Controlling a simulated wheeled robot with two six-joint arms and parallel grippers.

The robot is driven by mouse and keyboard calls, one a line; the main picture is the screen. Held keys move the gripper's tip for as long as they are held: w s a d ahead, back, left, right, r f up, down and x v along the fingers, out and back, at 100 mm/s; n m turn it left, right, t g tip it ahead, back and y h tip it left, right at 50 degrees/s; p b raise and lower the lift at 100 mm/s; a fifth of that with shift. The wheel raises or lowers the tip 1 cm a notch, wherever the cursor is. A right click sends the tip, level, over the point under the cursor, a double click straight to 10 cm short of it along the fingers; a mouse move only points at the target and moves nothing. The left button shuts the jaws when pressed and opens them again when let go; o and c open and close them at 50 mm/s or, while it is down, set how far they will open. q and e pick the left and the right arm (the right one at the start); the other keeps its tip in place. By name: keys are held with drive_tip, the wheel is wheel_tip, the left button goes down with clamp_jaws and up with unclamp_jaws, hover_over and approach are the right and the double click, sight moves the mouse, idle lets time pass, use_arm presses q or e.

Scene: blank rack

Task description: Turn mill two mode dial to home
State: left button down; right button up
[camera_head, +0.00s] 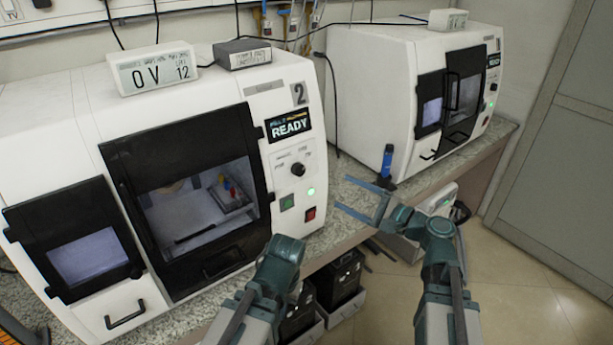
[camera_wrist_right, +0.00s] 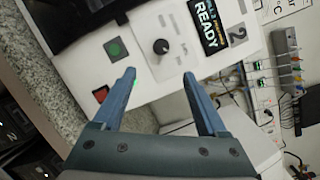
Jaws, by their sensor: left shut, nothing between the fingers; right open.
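Mill two (camera_head: 60,115) is the white machine at the left, with a "2" label and a READY display (camera_head: 290,125). Its black round mode dial (camera_head: 298,169) sits on the panel below the display; its pointer setting is too small to tell. In the right wrist view, the dial (camera_wrist_right: 161,46) lies beyond and roughly between the fingertips. My right gripper (camera_head: 342,192) is open and empty, right of the panel and apart from the dial; its fingers also frame the panel in the wrist view (camera_wrist_right: 159,74). My left gripper (camera_head: 287,248) is shut, low before the mill; its fingertips are hardly visible.
A green button (camera_head: 287,202) and a red switch (camera_head: 310,213) sit below the dial. A second white mill (camera_head: 375,80) stands at the back right. Black bins sit below.

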sight(302, 171)
drive_tip(key=x, duration=1.4)
drive_tip(key=shift+d, duration=0.1)
clamp_jaws()
